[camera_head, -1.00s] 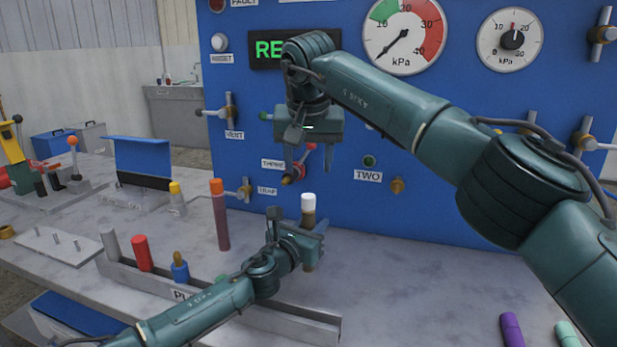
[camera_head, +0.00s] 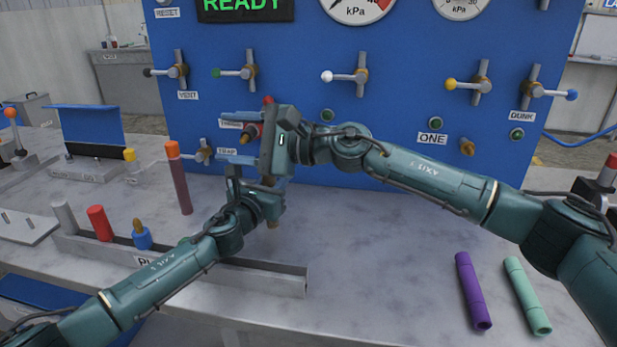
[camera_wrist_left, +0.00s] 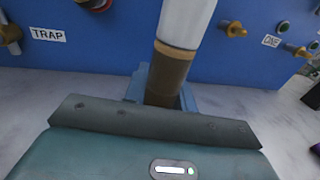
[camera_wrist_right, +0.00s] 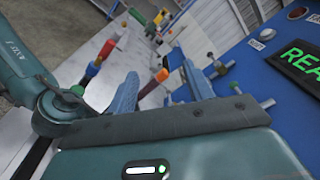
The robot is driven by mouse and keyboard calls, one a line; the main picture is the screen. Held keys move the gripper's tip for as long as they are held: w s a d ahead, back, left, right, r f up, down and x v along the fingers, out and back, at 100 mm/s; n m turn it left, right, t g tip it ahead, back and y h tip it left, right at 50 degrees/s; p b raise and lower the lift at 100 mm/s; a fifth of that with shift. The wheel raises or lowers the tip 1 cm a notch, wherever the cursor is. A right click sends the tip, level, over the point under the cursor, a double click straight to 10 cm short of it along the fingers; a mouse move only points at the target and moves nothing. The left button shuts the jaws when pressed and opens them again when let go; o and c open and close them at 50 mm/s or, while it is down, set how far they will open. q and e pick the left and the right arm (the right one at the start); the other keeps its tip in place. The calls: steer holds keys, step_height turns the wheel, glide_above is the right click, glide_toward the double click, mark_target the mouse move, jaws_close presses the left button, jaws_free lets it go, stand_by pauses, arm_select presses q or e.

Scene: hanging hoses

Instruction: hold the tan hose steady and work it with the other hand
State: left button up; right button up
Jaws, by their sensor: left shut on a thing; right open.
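My left gripper (camera_head: 268,203) is shut on the tan hose (camera_wrist_left: 172,70), which stands upright in its jaws above the bench. In the left wrist view the hose has a white upper part, a tan band and a brown lower part. In the head view only its lower tip (camera_head: 272,226) shows; my right gripper and wrist hide the rest. My right gripper (camera_head: 240,139) is open, turned sideways with its fingers pointing left, just above my left gripper. In the right wrist view nothing is clearly held between its fingers (camera_wrist_right: 160,90).
An orange-topped brown tube (camera_head: 180,180) stands left of the grippers. A grey trough (camera_head: 285,276) with several coloured pieces lies in front. The blue panel (camera_head: 390,150) with valve levers rises behind. Purple (camera_head: 473,290) and mint (camera_head: 527,295) tubes lie at right. The bench's middle right is clear.

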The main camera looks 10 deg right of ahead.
steer(key=s+d+f+m+t+h, duration=0.1)
steer(key=d+f+m+t+h, duration=0.6)
steer(key=d+m, duration=0.8)
steer(key=w+a+m, duration=0.1)
steer(key=w+a, duration=0.2)
steer(key=w+a+m, duration=0.1)
steer(key=w+a, duration=0.2)
steer(key=w+a+f+t+y, duration=0.1)
steer(key=w+a, duration=0.2)
steer(key=a, duration=0.1)
steer(key=shift+w+m, duration=0.25)
steer(key=shift+m, duration=0.15)
steer(key=c, duration=1)
